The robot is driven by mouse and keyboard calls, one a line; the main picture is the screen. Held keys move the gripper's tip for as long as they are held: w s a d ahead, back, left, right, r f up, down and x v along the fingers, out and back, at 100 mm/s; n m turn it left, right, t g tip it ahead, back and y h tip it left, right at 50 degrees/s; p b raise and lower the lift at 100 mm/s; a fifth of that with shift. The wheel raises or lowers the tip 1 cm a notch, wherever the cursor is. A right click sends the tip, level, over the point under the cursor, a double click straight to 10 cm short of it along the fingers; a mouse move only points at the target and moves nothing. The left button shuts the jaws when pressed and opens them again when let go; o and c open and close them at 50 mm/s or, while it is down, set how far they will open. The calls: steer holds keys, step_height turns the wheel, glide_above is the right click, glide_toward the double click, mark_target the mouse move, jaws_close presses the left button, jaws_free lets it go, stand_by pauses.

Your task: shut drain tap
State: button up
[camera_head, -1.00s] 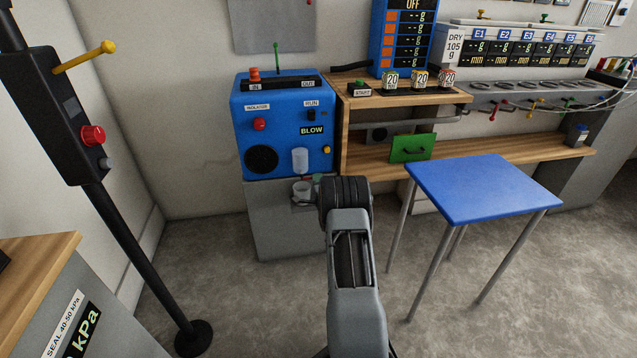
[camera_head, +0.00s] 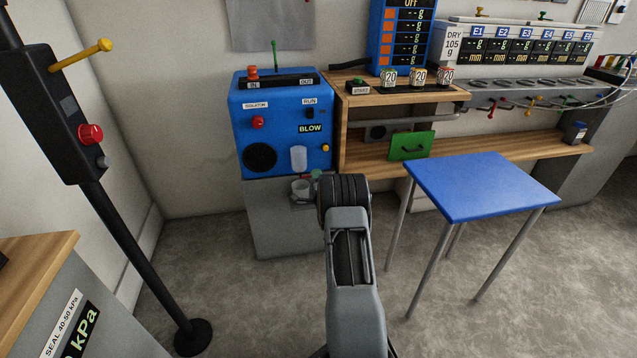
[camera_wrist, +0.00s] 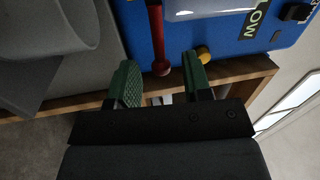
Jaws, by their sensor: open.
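A blue dryer unit (camera_head: 283,120) with a clear bowl (camera_head: 299,158) stands on a grey cabinet. In the wrist view, a red lever (camera_wrist: 156,35) with a rounded red end, which looks like the drain tap, runs down the blue face (camera_wrist: 178,40). My gripper (camera_wrist: 160,78) has green fingers, open and apart, one on each side of the lever's lower end. Neither finger clearly touches it. In the head view, my wrist hides most of the tap and gripper; a green finger (camera_head: 316,174) shows beside a small red patch.
A grey cup (camera_head: 300,188) sits below the bowl; it appears large in the wrist view (camera_wrist: 45,25). A yellow knob (camera_wrist: 204,53) is close to the right finger. A wooden bench (camera_head: 343,140) and blue table (camera_head: 480,185) stand to the right.

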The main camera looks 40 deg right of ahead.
steer(key=p+v, duration=0.3)
steer(key=v, duration=1)
steer(key=shift+s+a, duration=0.15)
steer(key=shift+s, duration=0.2)
steer(key=shift+f, duration=0.1)
steer(key=w+a+r+n+g+y+p, duration=0.1)
steer(key=a+r+n+g+p, duration=0.2)
steer(key=r+p, duration=0.45)
steer(key=w+a+r+n+g+y+p, duration=0.1)
steer(key=a+r+n+y+p, duration=0.25)
steer(key=r, duration=0.75)
steer(key=w+a+r+n+g+p, duration=0.1)
steer(key=a+r+n+g+p, duration=0.15)
steer(key=a+r+p, duration=0.55)
steer(key=s+a+r+n+g+y+p, duration=0.1)
steer(key=s+a+r+n+g+p, duration=0.1)
steer(key=s+a+r+n+p, duration=0.2)
steer(key=s+a+r+n+g+y+p, duration=0.1)
steer(key=s+a+r+n+g+p, duration=0.2)
steer(key=s+r, duration=0.8)
steer(key=s+a+r+n+g+y+p, duration=0.1)
steer(key=s+a+r+n+g+p, duration=0.2)
steer(key=s+a+r+n+p, duration=0.2)
step_height(320, 180, up, 4)
steer(key=s+a+p, duration=0.2)
steer(key=a, duration=0.1)
steer(key=shift+n, duration=0.3)
steer(key=shift+s, duration=0.15)
